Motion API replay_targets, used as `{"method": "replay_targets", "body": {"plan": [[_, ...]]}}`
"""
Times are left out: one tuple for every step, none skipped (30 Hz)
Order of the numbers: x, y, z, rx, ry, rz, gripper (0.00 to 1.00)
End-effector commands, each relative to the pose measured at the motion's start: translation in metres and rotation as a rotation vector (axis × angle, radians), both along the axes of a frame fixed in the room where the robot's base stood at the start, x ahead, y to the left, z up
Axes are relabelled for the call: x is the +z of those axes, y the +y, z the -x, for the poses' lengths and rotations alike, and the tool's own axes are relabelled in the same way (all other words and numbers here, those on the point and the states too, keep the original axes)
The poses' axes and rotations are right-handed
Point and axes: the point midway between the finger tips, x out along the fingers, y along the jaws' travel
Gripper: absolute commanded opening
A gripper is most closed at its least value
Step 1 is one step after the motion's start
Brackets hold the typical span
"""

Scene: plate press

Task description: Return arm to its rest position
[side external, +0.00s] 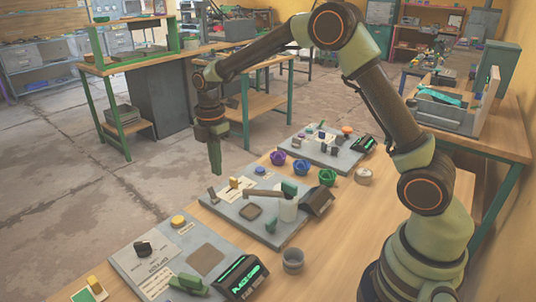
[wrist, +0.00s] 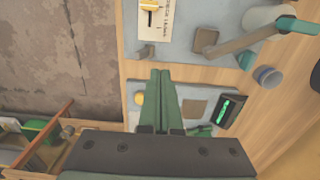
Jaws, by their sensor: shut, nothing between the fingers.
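My gripper (side external: 215,170) points straight down and is shut, with nothing held. In the side view it hangs in the air beside the left edge of the middle panel (side external: 222,207), apart from everything. In the wrist view my gripper's green fingers (wrist: 160,73) lie side by side, covering part of the near panel (wrist: 205,86). My arm is raised and bent, reaching out over the bench to the left. The near panel (side external: 125,268) carries a yellow button (side external: 178,221), a dark knob (side external: 142,247), a square pad (side external: 206,258) and a lit green display (side external: 243,277).
A grey cup (side external: 292,260) stands near the front. The air around my gripper is clear.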

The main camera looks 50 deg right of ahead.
Motion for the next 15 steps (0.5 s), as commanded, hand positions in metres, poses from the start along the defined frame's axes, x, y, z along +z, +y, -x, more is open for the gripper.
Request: {"method": "replay_targets", "body": {"plan": [[0.000,0.000,0.000,-0.001,0.000,0.000,0.00],[0.001,0.000,0.000,-0.003,-0.001,0.000,0.00],[0.003,0.000,0.001,-0.011,-0.005,0.000,0.00],[0.005,0.000,0.002,-0.020,-0.009,0.000,0.00],[0.009,-0.001,0.003,-0.036,-0.014,-0.001,0.00],[0.015,-0.001,0.005,-0.064,-0.025,-0.002,0.00],[0.021,-0.002,0.008,-0.091,-0.034,-0.003,0.00],[0.027,-0.002,0.011,-0.124,-0.045,-0.004,0.00],[0.037,-0.003,0.016,-0.173,-0.062,-0.007,0.00],[0.045,-0.003,0.021,-0.214,-0.075,-0.011,0.00],[0.052,-0.004,0.026,-0.258,-0.088,-0.014,0.00],[0.062,-0.005,0.033,-0.318,-0.107,-0.020,0.00],[0.069,-0.006,0.038,-0.362,-0.121,-0.026,0.00],[0.075,-0.006,0.044,-0.407,-0.134,-0.032,0.00],[0.083,-0.007,0.052,-0.466,-0.152,-0.040,0.00]]}}
